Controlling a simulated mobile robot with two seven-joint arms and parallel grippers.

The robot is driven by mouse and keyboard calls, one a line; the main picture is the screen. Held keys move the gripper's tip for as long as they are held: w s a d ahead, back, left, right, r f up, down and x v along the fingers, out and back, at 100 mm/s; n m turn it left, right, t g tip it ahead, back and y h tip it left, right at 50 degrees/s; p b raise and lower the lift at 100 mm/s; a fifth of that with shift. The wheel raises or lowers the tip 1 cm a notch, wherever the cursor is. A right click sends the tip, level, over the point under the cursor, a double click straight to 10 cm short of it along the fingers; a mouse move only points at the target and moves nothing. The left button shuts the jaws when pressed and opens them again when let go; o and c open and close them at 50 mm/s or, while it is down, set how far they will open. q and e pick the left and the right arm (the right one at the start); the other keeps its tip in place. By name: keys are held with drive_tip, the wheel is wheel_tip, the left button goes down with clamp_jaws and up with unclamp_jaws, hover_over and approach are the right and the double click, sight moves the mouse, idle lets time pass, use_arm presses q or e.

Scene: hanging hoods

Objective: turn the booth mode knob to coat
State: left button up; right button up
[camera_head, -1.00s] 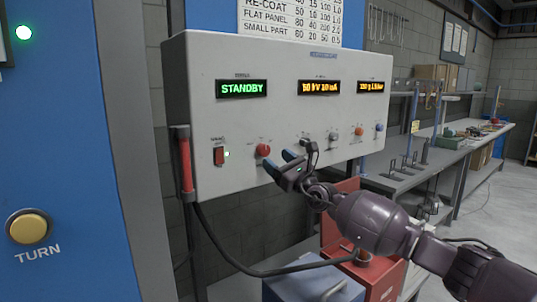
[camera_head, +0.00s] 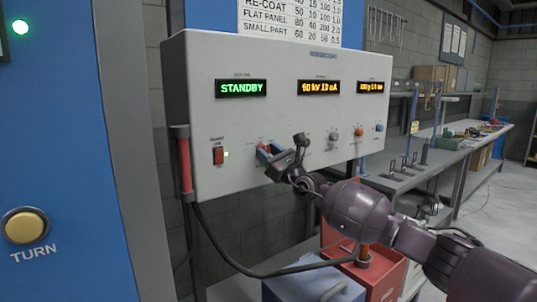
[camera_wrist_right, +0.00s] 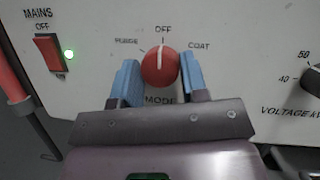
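The booth mode knob (camera_wrist_right: 160,67) is a round red knob with a white pointer line. In the right wrist view its pointer stands upright at OFF, with PURGE printed to its left and COAT to its right. My right gripper (camera_wrist_right: 161,80) has its two blue fingers on either side of the knob, close against its edges and with no clear gap. In the head view, the right gripper (camera_head: 270,153) is at the panel and partly covers the knob. The green display (camera_head: 241,88) reads STANDBY. My left gripper is not in view.
The white control panel (camera_head: 290,55) also carries a red mains switch (camera_wrist_right: 48,53) with a green light, and other knobs to the right. A red-handled holder (camera_head: 185,163) hangs at its left edge. A red box (camera_head: 385,275) stands below.

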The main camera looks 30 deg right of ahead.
drive_tip(key=shift+c, duration=1.2)
